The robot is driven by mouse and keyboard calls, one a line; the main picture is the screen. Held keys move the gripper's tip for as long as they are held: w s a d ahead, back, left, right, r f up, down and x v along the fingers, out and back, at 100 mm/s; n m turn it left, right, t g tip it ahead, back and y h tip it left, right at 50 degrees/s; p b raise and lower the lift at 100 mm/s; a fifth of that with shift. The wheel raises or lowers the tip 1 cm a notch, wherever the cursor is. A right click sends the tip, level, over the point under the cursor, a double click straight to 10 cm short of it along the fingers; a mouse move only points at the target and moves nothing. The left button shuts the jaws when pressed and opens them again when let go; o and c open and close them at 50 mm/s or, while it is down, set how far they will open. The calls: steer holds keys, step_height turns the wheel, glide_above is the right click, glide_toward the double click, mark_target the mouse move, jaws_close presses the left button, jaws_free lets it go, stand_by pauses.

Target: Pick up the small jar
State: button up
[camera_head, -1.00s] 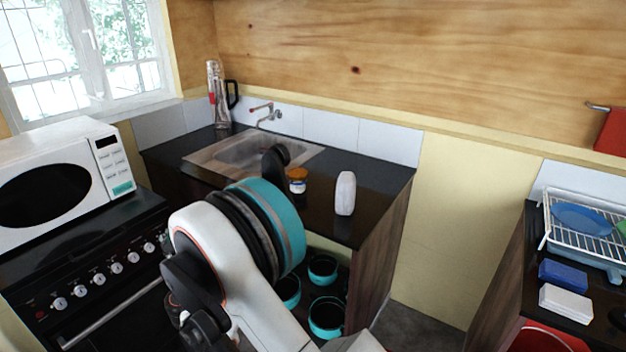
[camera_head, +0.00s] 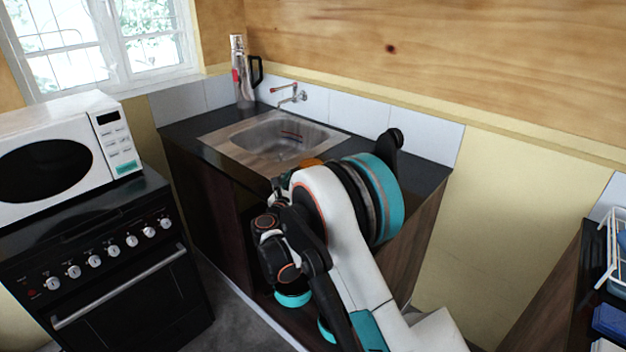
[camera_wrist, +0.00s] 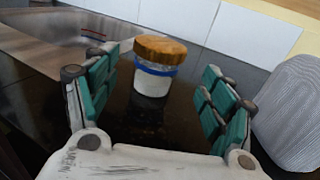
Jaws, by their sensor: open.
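The small jar (camera_wrist: 153,80) has an orange-brown lid, a blue band and a white lower part. It stands upright on the dark counter in the wrist view, a little beyond the fingertips and roughly midway between them. In the head view only its lid (camera_head: 312,163) shows above my arm; the rest is hidden. My gripper (camera_wrist: 152,95) is open and empty, with teal-padded fingers to the left and right of the near side of the jar. In the head view my arm hides the fingers.
A pale ribbed container (camera_wrist: 290,112) stands close to the right finger. The metal sink (camera_head: 275,140) lies behind and left of the jar, with a tap (camera_head: 290,95) and a flask (camera_head: 242,75) at the back. The stove (camera_head: 100,250) and microwave (camera_head: 65,150) are at left.

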steer(key=shift+w+d, duration=0.15)
steer(key=shift+w, duration=0.55)
steer(key=x, duration=0.1)
steer(key=b+x, duration=0.1)
steer(key=x, duration=0.1)
steer(key=b+x, duration=0.1)
steer(key=shift+w+d+f, duration=0.1)
steer(key=shift+w+f, duration=0.2)
steer(key=shift+w, duration=0.1)
steer(key=shift+w+r, duration=0.1)
steer(key=shift+w, duration=0.15)
steer(key=shift+c, duration=0.3)
steer(key=c, duration=0.9)
